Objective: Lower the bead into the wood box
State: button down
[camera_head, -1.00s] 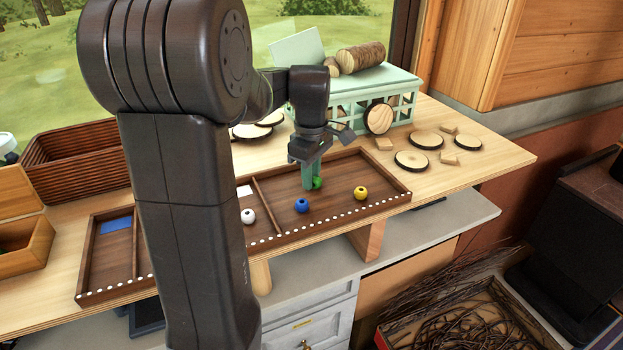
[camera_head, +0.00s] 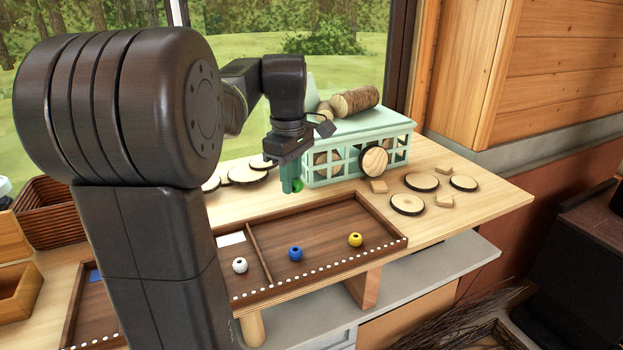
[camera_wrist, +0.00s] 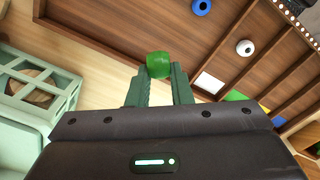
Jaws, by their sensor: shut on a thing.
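My gripper (camera_head: 291,186) is shut on a green bead (camera_head: 297,186) and holds it above the table, behind the dark tray. In the wrist view the green bead (camera_wrist: 159,65) sits between the two green fingertips. A light wood box (camera_head: 20,292) stands at the far left of the head view, cut off by the picture's edge. A raised wooden panel, seemingly its open lid (camera_head: 14,238), shows behind it. The box is well to the left of my gripper, with my arm between them in the picture. Its inside is mostly hidden.
The divided dark tray (camera_head: 385,225) holds a white bead (camera_head: 240,265), a blue bead (camera_head: 295,253) and a yellow bead (camera_head: 355,240). A mint crate (camera_head: 345,170) with logs stands behind, near wood slices (camera_head: 407,204). A ribbed brown basket (camera_head: 50,212) stands behind the wood box.

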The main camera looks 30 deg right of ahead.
jog(key=w+a+p, duration=0.3)
jog(key=a+p, duration=0.1)
jog(key=a, duration=1.5)
jog(key=w+a+p, duration=0.3)
jog(key=a, duration=1.6)
jog(key=w+a+p, duration=0.3)
jog(key=a+p, duration=0.1)
jog(key=a, duration=1.5)
jog(key=shift+f+p, duration=0.3)
jog(key=shift+f, duration=0.1)
jog(key=shift+f, duration=0.1)
jog(key=shift+f+b, duration=1.4)
jog(key=shift+f, duration=0.9)
jog(key=shift+f+b, duration=1.15)
jog(key=shift+f, duration=0.75)
